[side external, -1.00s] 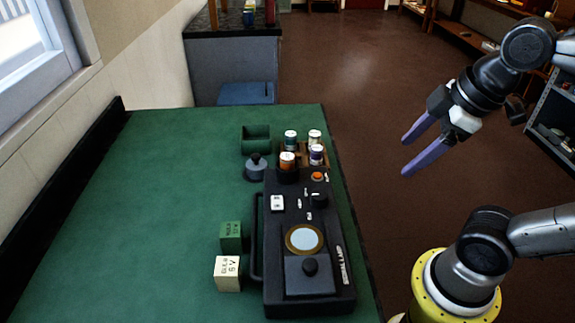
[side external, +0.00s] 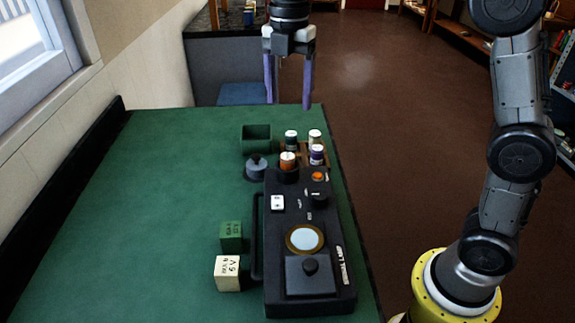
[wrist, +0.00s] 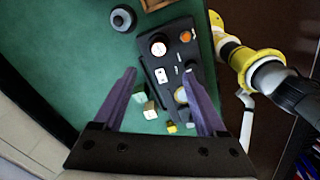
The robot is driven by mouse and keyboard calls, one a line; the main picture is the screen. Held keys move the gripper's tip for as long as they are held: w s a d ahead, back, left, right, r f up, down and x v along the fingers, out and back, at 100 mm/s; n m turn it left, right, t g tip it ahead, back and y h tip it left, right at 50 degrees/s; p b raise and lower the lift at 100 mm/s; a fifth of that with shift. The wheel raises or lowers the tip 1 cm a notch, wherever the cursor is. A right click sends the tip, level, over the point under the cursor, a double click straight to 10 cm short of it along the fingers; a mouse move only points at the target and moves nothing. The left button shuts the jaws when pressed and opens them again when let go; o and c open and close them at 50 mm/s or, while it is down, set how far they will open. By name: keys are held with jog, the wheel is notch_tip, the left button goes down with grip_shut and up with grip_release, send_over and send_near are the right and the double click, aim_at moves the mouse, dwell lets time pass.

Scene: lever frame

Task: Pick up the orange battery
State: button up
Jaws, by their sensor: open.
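The orange battery (side external: 287,162), with a white top, stands upright in a round black holder at the far end of the black device (side external: 325,262). In the wrist view, the white top of a battery (wrist: 158,48) shows on the device, likely the same one. My gripper (side external: 289,103) is open and empty, pointing down above the far end of the table, beyond the batteries and higher than them. In the wrist view, its two purple fingers (wrist: 160,88) are spread wide with nothing between them touching either one.
Several other batteries, including a purple one (side external: 317,155) and a teal one (side external: 291,140), stand in a brown tray (side external: 305,148) close behind. A green open box (side external: 256,137), a grey knobbed weight (side external: 256,168), a green cube (side external: 231,236) and a cream cube (side external: 228,273) are nearby. The left table is clear.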

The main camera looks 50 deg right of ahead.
aim_at(288, 156)
notch_tip(288, 156, down, 14)
jog(key=shift+w+r, duration=0.1)
jog(key=shift+r, duration=0.05)
dwell(0.5)
jog(key=shift+c, duration=0.3)
jog(key=shift+r, duration=0.1)
grip_shut()
